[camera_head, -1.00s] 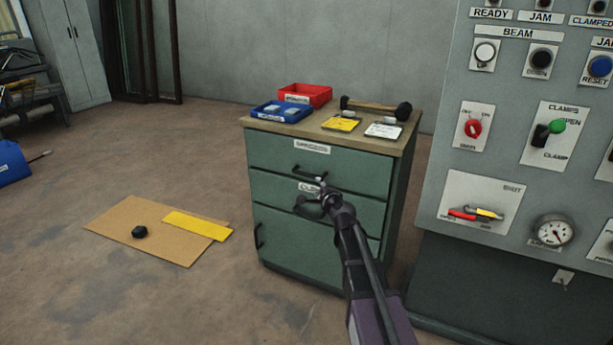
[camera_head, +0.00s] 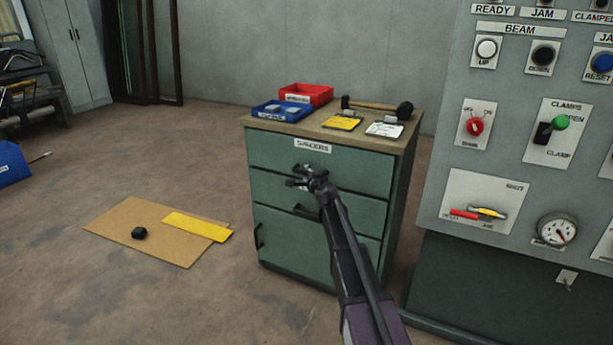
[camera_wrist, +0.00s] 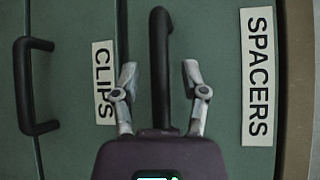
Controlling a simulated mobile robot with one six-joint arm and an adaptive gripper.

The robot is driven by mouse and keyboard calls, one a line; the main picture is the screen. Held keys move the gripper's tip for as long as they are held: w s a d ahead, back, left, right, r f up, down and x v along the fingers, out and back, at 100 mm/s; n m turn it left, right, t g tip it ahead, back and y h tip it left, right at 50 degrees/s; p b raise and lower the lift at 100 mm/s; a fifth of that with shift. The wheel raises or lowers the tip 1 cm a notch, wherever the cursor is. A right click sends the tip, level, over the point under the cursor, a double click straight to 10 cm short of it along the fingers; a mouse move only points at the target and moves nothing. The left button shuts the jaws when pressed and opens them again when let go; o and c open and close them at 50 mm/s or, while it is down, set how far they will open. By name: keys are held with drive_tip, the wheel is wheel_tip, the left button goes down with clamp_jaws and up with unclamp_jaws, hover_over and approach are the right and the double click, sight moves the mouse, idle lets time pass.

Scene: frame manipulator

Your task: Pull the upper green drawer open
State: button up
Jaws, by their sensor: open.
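The upper green drawer (camera_head: 270,152) is the top front of the green cabinet, labelled SPACERS, and it looks shut. My gripper (camera_head: 306,176) is in front of its handle and hides most of it. In the wrist view, the upper drawer's dark bar handle (camera_wrist: 158,35) runs between the two fingers of my gripper (camera_wrist: 159,70). One finger is on each side, spread apart, with a gap to the bar. The SPACERS label (camera_wrist: 257,77) is to the right. Contact with the handle cannot be told.
The CLIPS drawer handle (camera_wrist: 27,85) lies left in the wrist view. On the cabinet top are a blue bin (camera_head: 281,111), a red bin (camera_head: 306,93), a hammer (camera_head: 372,105) and cards. A control panel (camera_head: 540,200) stands close on the right.

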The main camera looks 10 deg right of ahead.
drive_tip(key=shift+w, duration=0.25)
clamp_jaws()
drive_tip(key=shift+s, duration=0.1)
